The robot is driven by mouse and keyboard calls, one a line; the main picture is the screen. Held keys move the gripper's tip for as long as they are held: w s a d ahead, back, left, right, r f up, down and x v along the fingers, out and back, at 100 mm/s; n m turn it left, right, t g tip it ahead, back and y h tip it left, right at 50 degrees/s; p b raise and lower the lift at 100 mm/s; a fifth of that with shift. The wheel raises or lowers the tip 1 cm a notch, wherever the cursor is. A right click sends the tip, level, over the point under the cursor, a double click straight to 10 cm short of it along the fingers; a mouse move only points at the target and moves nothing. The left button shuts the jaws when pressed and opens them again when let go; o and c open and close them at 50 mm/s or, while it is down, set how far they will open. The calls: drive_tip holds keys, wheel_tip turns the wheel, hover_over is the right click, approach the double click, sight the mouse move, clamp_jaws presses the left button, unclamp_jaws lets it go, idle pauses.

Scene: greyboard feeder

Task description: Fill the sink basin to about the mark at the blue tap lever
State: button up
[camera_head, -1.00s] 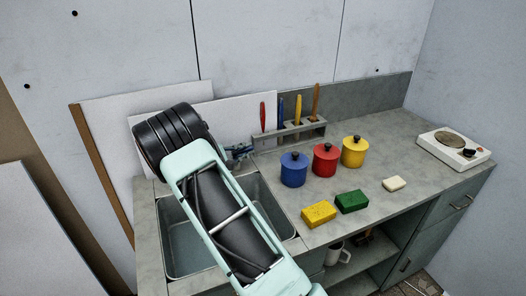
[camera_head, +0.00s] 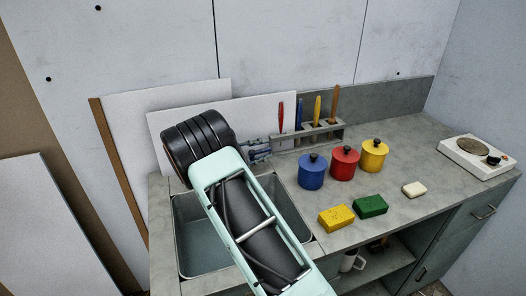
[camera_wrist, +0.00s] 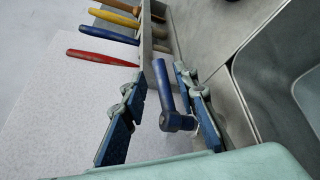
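The grey sink basin (camera_head: 196,235) is set in the left end of the counter, partly hidden by my arm. Its rim and inside also show at the right of the wrist view (camera_wrist: 268,88). I see no clear water surface or level mark in it. The blue tap lever (camera_wrist: 163,84) stands in the middle of the wrist view. My gripper (camera_wrist: 157,84) is open, its two blue fingers either side of the lever with gaps showing; I cannot tell whether either touches it. In the head view my gripper (camera_head: 257,149) is small and partly hidden behind my wrist.
A rack (camera_head: 318,134) with several coloured-handled tools stands right of my gripper. Blue (camera_head: 311,173), red (camera_head: 344,164) and yellow (camera_head: 374,155) pots, a yellow sponge (camera_head: 336,218), a green sponge (camera_head: 370,206) and a hotplate (camera_head: 475,156) occupy the counter. White boards (camera_head: 135,135) lean behind.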

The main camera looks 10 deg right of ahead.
drive_tip(key=shift+s+f, duration=0.1)
drive_tip(key=shift+f, duration=0.05)
drive_tip(key=shift+s+a, duration=0.1)
drive_tip(key=shift+a, duration=0.2)
drive_tip(key=v, duration=1.1)
drive_tip(key=shift+r, duration=0.25)
drive_tip(key=shift+a, duration=0.1)
drive_tip(key=shift+c, duration=0.2)
